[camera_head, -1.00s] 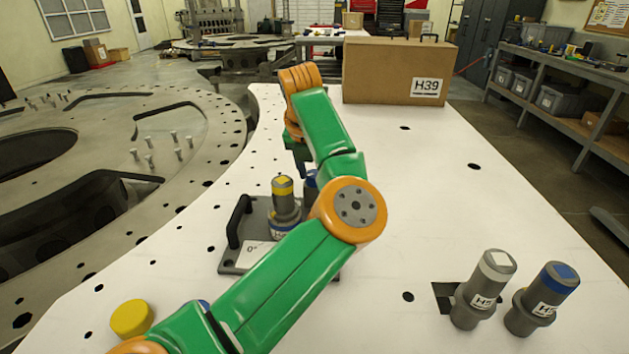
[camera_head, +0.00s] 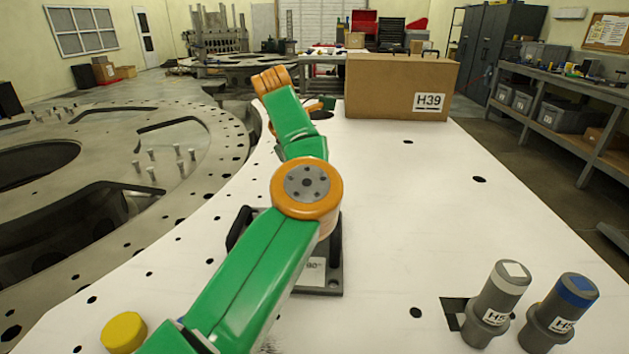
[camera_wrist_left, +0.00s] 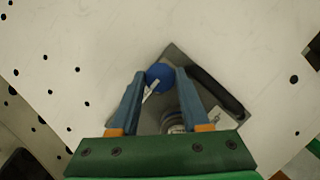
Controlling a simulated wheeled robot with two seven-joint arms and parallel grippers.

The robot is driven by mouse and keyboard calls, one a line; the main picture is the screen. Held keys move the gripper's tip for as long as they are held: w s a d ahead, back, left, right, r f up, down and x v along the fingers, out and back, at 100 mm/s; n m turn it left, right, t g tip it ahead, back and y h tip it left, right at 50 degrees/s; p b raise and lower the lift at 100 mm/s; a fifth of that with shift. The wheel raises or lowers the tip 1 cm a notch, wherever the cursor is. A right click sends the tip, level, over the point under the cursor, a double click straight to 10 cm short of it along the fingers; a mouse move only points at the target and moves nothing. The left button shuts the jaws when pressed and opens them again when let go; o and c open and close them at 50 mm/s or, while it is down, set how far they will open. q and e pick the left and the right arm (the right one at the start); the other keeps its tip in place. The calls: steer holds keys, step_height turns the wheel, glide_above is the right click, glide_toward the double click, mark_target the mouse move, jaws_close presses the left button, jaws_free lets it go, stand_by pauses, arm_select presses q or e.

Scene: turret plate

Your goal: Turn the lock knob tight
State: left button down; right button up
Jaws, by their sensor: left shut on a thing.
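In the left wrist view a round blue knob (camera_wrist_left: 160,74) sits between the tips of my left gripper (camera_wrist_left: 160,82), which is shut on it. The knob stands at a corner of a grey plate (camera_wrist_left: 178,56). In the head view my arm covers the gripper, the knob and most of the plate (camera_head: 320,287). A label reading 90° (camera_head: 314,268) shows on the plate's near right part. A grey cylinder (camera_wrist_left: 187,103) stands on the plate, partly hidden by a finger. My right gripper is out of view.
Black handles (camera_head: 238,226) flank the plate. Two grey labelled cylinders, one white-banded (camera_head: 494,300) and one blue-banded (camera_head: 560,315), stand at the front right. A yellow round piece (camera_head: 124,333) is at the front left. A cardboard box (camera_head: 385,85) stands behind. The white table's right middle is clear.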

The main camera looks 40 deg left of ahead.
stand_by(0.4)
arm_select(q)
steer(key=shift+c, duration=1.8)
jaws_free()
steer(key=v, duration=0.7)
steer(key=shift+r, duration=0.1)
